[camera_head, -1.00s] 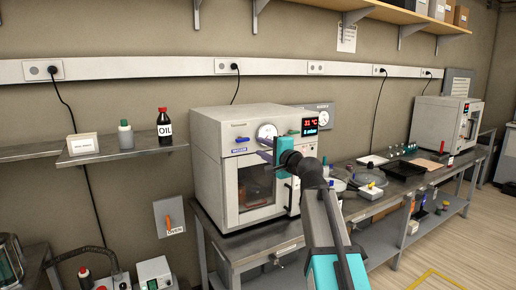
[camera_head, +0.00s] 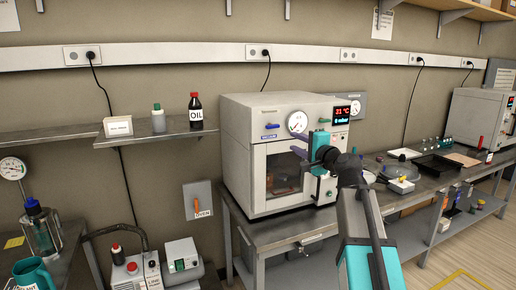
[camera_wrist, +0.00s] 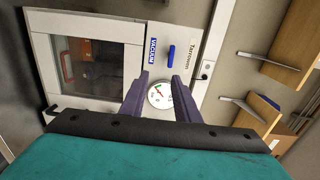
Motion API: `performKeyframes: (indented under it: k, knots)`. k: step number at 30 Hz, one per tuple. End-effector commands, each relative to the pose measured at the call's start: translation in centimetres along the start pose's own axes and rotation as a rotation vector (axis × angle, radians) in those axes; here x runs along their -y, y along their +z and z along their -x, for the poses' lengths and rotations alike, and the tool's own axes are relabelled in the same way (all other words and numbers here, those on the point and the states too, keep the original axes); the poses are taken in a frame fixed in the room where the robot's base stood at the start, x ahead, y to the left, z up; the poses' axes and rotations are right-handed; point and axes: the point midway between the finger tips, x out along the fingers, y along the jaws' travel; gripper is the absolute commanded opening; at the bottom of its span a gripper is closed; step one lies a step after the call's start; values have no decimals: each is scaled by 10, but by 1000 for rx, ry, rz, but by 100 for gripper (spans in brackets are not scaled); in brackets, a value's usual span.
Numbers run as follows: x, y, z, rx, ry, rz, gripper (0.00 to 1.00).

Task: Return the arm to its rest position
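My gripper (camera_head: 311,149) is in front of the white vacuum oven (camera_head: 240,120), near the upper part of its door. In the wrist view its two purple fingers (camera_wrist: 160,88) stand apart with nothing between them. Behind them in that view are the round gauge (camera_wrist: 160,95), a blue handle (camera_wrist: 171,54) and the oven door window (camera_wrist: 90,65). The oven door looks closed. My arm reaches up from the lower right of the head view, and part of the oven front is hidden behind it.
The oven stands on a metal bench (camera_head: 275,232). Right of it are a black tray (camera_head: 438,165) and small bottles. A wall shelf (camera_head: 155,134) at left holds an oil bottle (camera_head: 196,111). A pump (camera_head: 137,272) and a glass vessel (camera_head: 42,230) stand lower left.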

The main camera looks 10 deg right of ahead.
Motion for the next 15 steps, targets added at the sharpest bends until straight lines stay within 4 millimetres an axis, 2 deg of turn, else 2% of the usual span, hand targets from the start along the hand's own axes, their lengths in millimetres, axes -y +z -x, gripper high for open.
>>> performKeyframes:
  k: [5,15]
  knots:
    - [-58,6,-10,18,89,37,29]
    - [-206,26,-18,83,319,143,29]
